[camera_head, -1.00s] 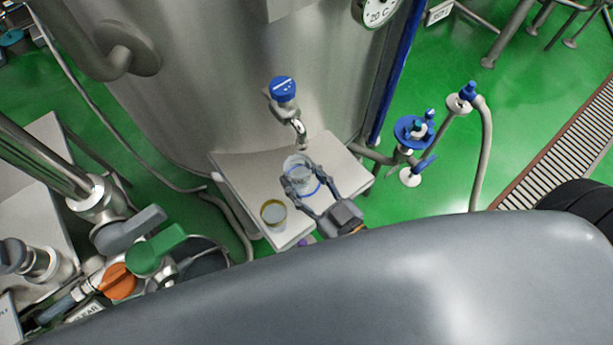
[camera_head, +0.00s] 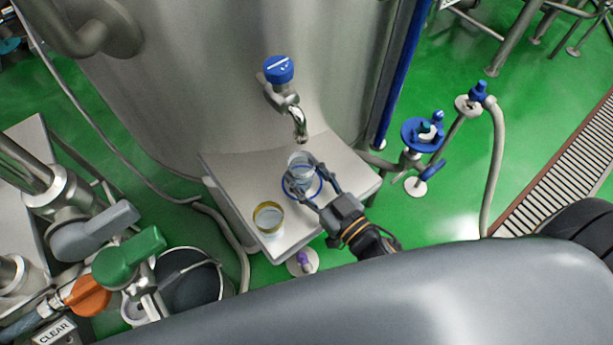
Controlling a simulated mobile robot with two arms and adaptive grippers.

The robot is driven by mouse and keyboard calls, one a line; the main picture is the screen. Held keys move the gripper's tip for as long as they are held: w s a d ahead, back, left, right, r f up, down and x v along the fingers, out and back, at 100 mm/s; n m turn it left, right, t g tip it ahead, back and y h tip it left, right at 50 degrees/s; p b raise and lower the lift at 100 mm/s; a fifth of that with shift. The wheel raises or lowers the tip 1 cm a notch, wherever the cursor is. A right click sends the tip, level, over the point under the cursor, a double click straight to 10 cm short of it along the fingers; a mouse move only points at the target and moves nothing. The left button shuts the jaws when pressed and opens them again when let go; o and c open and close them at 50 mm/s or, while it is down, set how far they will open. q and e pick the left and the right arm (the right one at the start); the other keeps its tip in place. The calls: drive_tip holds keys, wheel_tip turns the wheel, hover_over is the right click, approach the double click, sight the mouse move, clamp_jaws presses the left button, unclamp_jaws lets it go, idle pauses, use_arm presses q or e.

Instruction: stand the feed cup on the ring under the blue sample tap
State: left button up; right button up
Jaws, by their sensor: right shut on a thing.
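A clear cup (camera_head: 301,160) is between the fingers of my right gripper (camera_head: 302,175), which is shut on it. The cup looks upright, below and in front of the spout of the blue-capped sample tap (camera_head: 279,70). The blue ring (camera_head: 320,187) lies on the small pale shelf under the tap. The cup overlaps the ring's far part in the camera_head view; I cannot tell whether its base touches the shelf. The fingers hide part of cup and ring. My left gripper is not in view.
A second cup with a yellow rim (camera_head: 268,217) stands on the shelf (camera_head: 236,172) near its front left corner. The large steel tank (camera_head: 200,90) rises behind the shelf. Valves with green (camera_head: 130,257) and orange handles are at lower left. A blue-handled valve (camera_head: 423,133) stands at right.

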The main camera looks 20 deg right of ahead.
drive_tip(key=o, duration=1.2)
drive_tip(key=shift+f, duration=0.1)
drive_tip(key=shift+b+v, duration=0.9)
drive_tip(key=shift+v, duration=5.15)
drive_tip(key=shift+r, duration=0.2)
